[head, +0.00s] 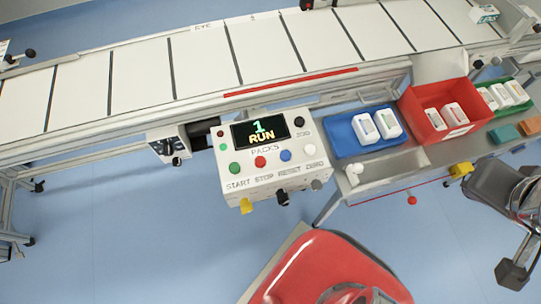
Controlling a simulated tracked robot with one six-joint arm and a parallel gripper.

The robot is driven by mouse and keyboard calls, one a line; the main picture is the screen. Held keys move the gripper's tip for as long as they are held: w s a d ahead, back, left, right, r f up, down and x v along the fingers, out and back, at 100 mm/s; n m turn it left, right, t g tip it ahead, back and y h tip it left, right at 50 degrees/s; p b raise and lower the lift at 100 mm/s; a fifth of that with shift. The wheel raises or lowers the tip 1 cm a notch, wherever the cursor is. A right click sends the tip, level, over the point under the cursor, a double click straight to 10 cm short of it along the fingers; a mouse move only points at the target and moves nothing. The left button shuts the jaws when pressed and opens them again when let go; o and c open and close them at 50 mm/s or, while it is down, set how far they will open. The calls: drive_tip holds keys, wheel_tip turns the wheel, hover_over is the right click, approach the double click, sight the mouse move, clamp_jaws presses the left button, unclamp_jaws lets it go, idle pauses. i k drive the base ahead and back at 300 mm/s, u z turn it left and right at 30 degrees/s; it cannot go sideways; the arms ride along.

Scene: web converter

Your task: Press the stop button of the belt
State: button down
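The stop button (260,161) is the red one in the front row, above the label STOP. It sits between the green start button (234,168) and the blue reset button (285,155). Nothing touches or covers it. A dark grey jointed mechanism at the right edge seems to be part of my arm, well to the right of the box. I cannot make out gripper fingertips on it.
The white belt (200,65) runs across the back. Right of the box are a blue tray (347,146), a red bin (430,128) and a green tray (502,108) holding white packs. A red cord with a ball (412,201) runs below them. Blue floor (130,230) is clear at left.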

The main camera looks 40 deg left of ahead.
sight(260, 161)
drive_tip(key=z, duration=0.05)
drive_tip(key=k, duration=1.5)
drive_tip(key=u, duration=1.8)
drive_tip(key=i, duration=0.85)
drive_tip(key=z, duration=0.05)
